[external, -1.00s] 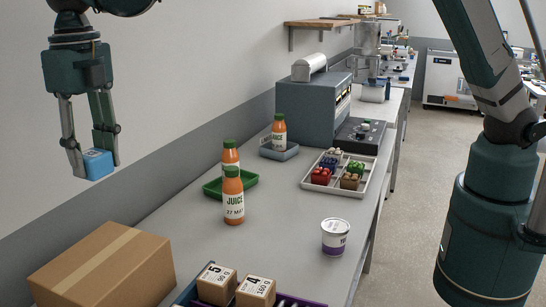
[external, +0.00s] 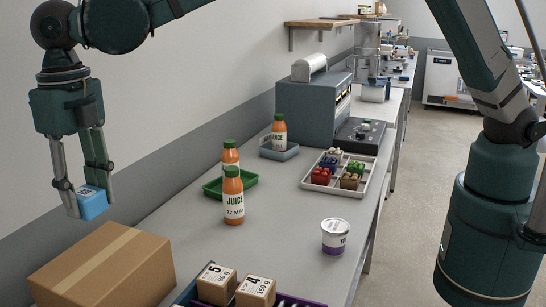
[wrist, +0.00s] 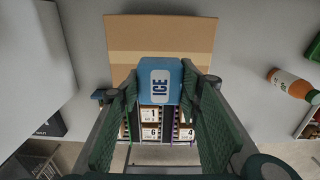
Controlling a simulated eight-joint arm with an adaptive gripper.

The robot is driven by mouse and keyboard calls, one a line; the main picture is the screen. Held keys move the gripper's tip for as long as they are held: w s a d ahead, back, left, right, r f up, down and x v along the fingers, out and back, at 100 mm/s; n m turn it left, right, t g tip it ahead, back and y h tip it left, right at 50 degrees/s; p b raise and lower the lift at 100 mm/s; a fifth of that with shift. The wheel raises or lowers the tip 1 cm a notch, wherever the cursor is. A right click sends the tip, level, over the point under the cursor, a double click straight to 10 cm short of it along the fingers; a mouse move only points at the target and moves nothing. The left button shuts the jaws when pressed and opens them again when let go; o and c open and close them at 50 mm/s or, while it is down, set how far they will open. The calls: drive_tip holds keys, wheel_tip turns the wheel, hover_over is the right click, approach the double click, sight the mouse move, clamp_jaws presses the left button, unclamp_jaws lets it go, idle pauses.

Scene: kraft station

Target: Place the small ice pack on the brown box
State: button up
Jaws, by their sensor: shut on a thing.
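The small blue ice pack (external: 92,203) is held between the fingers of my gripper (external: 88,195), in the air above and a little left of the brown box's far part in the external view. In the wrist view the ice pack (wrist: 160,80) shows its "ICE" label between the fingertips of my gripper (wrist: 160,95). The brown cardboard box (external: 110,270) is closed, with a tan tape strip, at the lower left of the table. In the wrist view the box (wrist: 120,38) lies beyond the ice pack, which hides part of it. The ice pack appears apart from the box.
A tray of numbered small boxes (external: 255,290) stands right of the brown box. Juice bottles (external: 233,200), a green tray (external: 212,188), a white cup (external: 335,236) and a sorting tray (external: 365,188) stand farther along the table. A wall runs along the left.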

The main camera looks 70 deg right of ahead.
hover_over(100, 258)
drive_tip(key=shift+d+f, duration=0.1)
drive_tip(key=shift+f, duration=3)
drive_tip(key=shift+f+p, duration=0.3)
drive_tip(key=shift+f, duration=1.55)
drive_tip(key=shift+f, duration=0.2)
drive_tip(key=o, duration=1)
drive_tip(key=shift+c, duration=0.2)
drive_tip(key=shift+r, duration=0.15)
wheel_tip(100, 258, up, 12)
drive_tip(key=shift+r, duration=0.1)
